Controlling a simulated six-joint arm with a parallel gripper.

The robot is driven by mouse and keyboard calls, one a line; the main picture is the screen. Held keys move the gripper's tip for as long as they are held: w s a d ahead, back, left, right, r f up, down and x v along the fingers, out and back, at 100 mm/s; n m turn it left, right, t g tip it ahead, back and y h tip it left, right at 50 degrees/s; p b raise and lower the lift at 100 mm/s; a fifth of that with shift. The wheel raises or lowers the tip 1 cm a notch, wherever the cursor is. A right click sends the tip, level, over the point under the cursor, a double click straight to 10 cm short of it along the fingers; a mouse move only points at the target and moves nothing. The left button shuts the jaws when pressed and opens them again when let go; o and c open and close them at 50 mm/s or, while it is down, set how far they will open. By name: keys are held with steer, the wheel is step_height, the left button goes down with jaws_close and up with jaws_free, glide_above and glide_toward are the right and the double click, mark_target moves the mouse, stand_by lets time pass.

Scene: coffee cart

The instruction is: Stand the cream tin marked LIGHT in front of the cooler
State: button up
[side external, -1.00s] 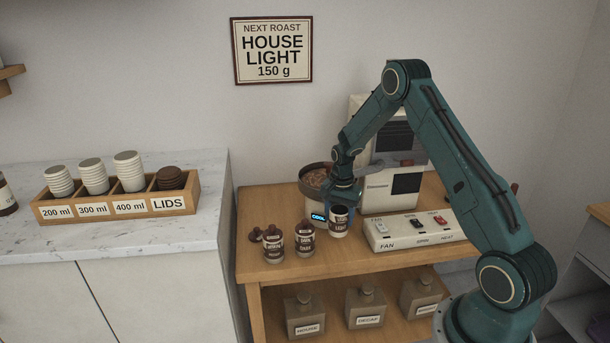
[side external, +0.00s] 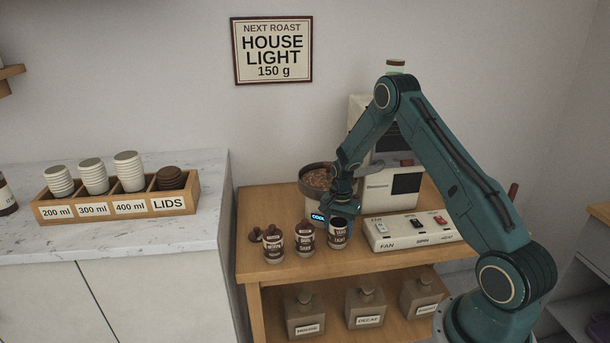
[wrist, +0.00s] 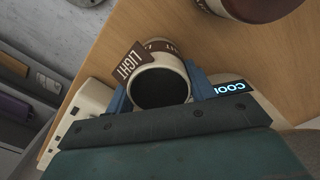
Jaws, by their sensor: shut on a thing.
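The cream tin marked LIGHT (side external: 337,236) is upright in front of the cooler (side external: 317,199), a round drum of brown beans with a lit COOL display (side external: 318,217). My gripper (side external: 340,212) is shut on this tin from above. In the wrist view the LIGHT tin (wrist: 160,85) sits between the blue fingers, its open top dark inside, with a brown LIGHT tag at its edge. The COOL display (wrist: 230,88) shows beside it. The tin's base is at or very near the wooden top; I cannot tell if it touches.
Two similar lidded tins stand to the left, one marked DARK (side external: 305,236) close by and another (side external: 274,243) farther left. A switch panel (side external: 412,231) is close on the right. The wooden table (side external: 350,262) is clear in front.

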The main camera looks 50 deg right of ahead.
steer(key=shift+f, duration=0.1)
steer(key=o, duration=1.2)
step_height(320, 180, up, 12)
steer(key=shift+r, duration=0.2)
stand_by(0.4)
